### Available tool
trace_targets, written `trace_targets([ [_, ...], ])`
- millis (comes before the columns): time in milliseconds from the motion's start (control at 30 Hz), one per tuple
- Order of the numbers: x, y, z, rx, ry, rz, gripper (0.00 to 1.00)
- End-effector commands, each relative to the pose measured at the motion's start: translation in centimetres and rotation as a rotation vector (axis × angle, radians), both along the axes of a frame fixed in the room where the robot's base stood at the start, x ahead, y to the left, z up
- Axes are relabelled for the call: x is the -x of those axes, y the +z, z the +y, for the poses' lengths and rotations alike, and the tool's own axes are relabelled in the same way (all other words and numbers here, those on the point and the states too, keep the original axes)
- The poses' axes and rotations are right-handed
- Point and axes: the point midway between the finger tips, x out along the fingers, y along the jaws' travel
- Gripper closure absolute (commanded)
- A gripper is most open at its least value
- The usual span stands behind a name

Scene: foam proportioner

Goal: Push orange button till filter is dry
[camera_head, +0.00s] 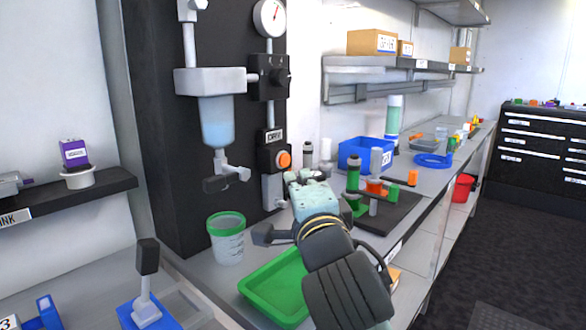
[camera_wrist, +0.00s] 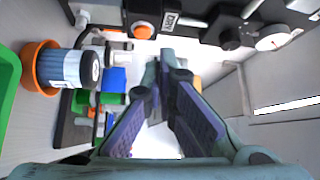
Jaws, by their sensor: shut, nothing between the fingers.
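The orange button (camera_head: 284,160) sits on a dark box on the black panel, under a label that seems to read DRY. It also shows at the top of the wrist view (camera_wrist: 143,31). The filter (camera_head: 217,122) is a clear bowl with pale blue liquid inside, hanging under a white head left of the button. My gripper (camera_head: 297,178) is shut and empty, its tips just below and right of the button in the head view. In the wrist view the closed fingertips (camera_wrist: 167,58) are beside and below the button. I cannot tell whether they touch it.
A green-rimmed cup (camera_head: 227,243) stands below the filter's valve. A green tray (camera_head: 276,287) lies in front. A round gauge (camera_head: 269,17) is on the panel. Green and orange fittings (camera_head: 371,187) and a blue bin (camera_head: 366,153) stand on the bench to the right.

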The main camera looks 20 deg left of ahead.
Motion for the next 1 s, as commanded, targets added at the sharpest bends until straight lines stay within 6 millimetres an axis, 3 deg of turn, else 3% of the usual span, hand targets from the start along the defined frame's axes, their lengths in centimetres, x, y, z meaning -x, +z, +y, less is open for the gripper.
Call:
trace_targets([
  [100,-1.0,-1.5,-2.5,-0.045,-0.065,0.098,1.0],
  [233,-1.3,-2.1,-3.5,-0.071,-0.093,0.145,1.0],
  [633,-1.4,-2.0,-3.6,-0.074,-0.095,0.151,1.0],
  [1000,-3.1,-1.5,-3.0,-0.072,-0.098,0.156,1.0],
])
